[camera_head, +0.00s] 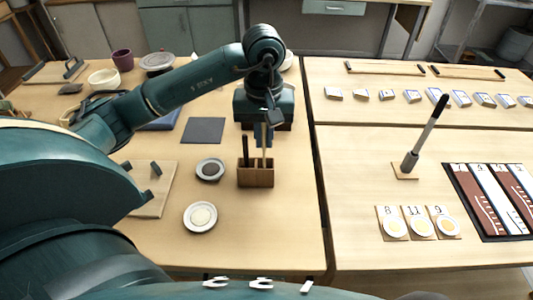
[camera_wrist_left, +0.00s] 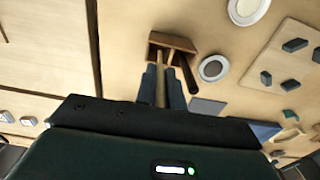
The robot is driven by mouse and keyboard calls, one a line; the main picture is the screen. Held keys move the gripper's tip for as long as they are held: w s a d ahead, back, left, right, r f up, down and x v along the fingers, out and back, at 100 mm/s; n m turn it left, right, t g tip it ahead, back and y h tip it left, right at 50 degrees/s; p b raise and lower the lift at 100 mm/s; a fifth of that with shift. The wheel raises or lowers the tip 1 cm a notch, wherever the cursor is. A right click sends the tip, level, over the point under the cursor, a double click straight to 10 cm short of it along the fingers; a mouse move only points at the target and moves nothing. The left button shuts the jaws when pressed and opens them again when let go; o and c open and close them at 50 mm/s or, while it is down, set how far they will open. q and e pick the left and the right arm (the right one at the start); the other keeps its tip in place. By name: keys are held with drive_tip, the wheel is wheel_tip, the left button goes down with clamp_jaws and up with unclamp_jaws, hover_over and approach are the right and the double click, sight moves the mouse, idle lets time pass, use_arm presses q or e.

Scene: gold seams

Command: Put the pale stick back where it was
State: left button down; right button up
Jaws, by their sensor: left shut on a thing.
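A small brown wooden holder (camera_head: 256,177) stands on the left table. A dark stick (camera_head: 245,150) stands upright in it, at its left in the head view. My left gripper (camera_head: 263,138) is directly above the holder, pointing down, shut on the pale stick (camera_head: 264,157). The pale stick is upright and its lower end meets the holder's opening at the right; how deep it sits is hidden. In the left wrist view the pale stick (camera_wrist_left: 160,88) lies between my two fingers, with the holder (camera_wrist_left: 180,41) beyond and the dark stick (camera_wrist_left: 188,75) beside it. My right gripper is not in view.
A plate with dark contents (camera_head: 210,169) and a plate with pale contents (camera_head: 200,216) lie left of the holder. A dark square mat (camera_head: 203,130) lies behind them. An upright dark-handled tool (camera_head: 428,132) stands on the right table. The table right of the holder is clear.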

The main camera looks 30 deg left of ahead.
sight(265, 148)
use_arm(q)
wheel_tip(265, 148, down, 5)
drive_tip(key=shift+r, duration=0.15)
drive_tip(key=shift+w+f, duration=0.1)
drive_tip(key=shift+f, duration=0.15)
drive_tip(key=c, duration=1.5)
unclamp_jaws()
drive_tip(key=shift+r, duration=0.15)
drive_tip(key=shift+r, duration=0.2)
wheel_tip(265, 148, up, 12)
drive_tip(key=shift+f, duration=0.15)
